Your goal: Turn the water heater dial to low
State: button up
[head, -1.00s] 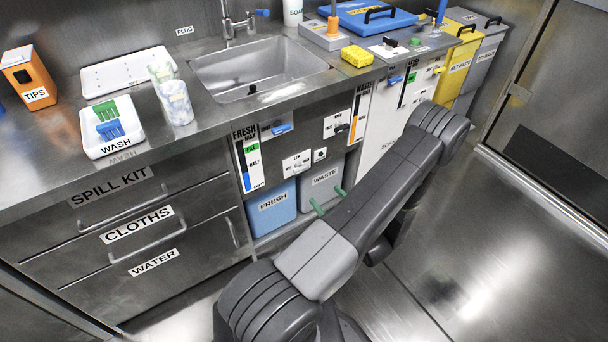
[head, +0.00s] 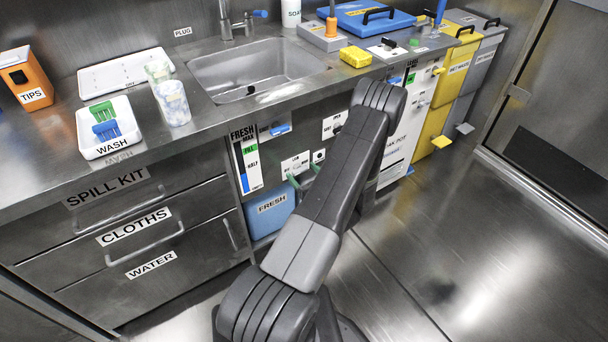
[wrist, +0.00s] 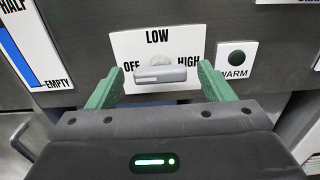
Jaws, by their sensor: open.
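The water heater dial (wrist: 160,74) is a grey bar knob on a white plate (wrist: 125,47) marked OFF, LOW and HIGH. Its bar lies about level, with a pale line toward its left, OFF end. My gripper (wrist: 158,70) is open, with one green finger to the left of the knob and one to the right. Whether either finger touches it, I cannot tell. In the head view the green fingers are at the dial plate (head: 296,162), and my arm hides part of that area.
A round black WARM indicator (wrist: 237,57) sits right of the dial. The FRESH level gauge (wrist: 30,50) is to its left. The blue FRESH tank (head: 270,213) stands below, and the sink (head: 255,70) is above. Open floor lies to the right.

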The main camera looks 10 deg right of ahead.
jog(key=shift+c, duration=0.2)
jog(key=c, duration=0.9)
jog(key=shift+c, duration=0.2)
jog(key=shift+m, duration=0.3)
jog(key=m+b, duration=0.1)
jog(key=m, duration=0.2)
jog(key=shift+f+m, duration=0.1)
jog(key=shift+m, duration=0.2)
jog(key=m, duration=0.4)
jog(key=shift+d+m+b, duration=0.15)
jog(key=shift+m+b, duration=0.15)
jog(key=shift+b, duration=0.1)
jog(key=m, duration=0.4)
jog(key=shift+m, duration=0.3)
jog(key=shift+f+m+p, duration=0.1)
jog(key=shift+m+p, duration=0.2)
jog(key=shift+m, duration=1.9)
